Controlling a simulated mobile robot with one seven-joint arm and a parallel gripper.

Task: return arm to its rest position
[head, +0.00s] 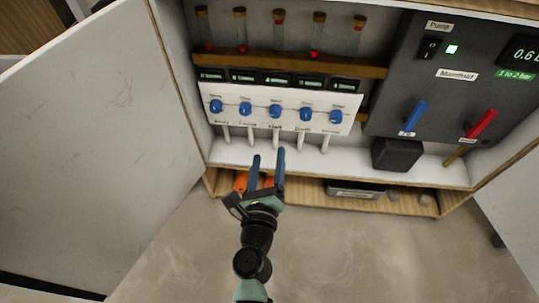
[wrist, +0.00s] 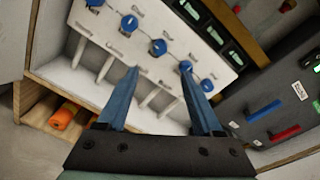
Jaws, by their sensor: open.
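My gripper (head: 268,158) is in front of the open cabinet, just below the white panel, with its blue fingers pointing at the panel. The fingers are apart and nothing is between them. In the wrist view my gripper (wrist: 160,90) also shows open and empty, with the white panel (wrist: 140,47) and its blue knobs behind the fingertips. I cannot tell whether a fingertip touches the cabinet. My arm reaches up from the bottom middle of the head view.
The white cabinet door (head: 90,140) stands open at the left. A dark control box (head: 455,90) with a blue lever (head: 414,116) and red lever (head: 481,123) is at the right. An orange roll (wrist: 65,117) lies on the lower shelf. The floor in front is clear.

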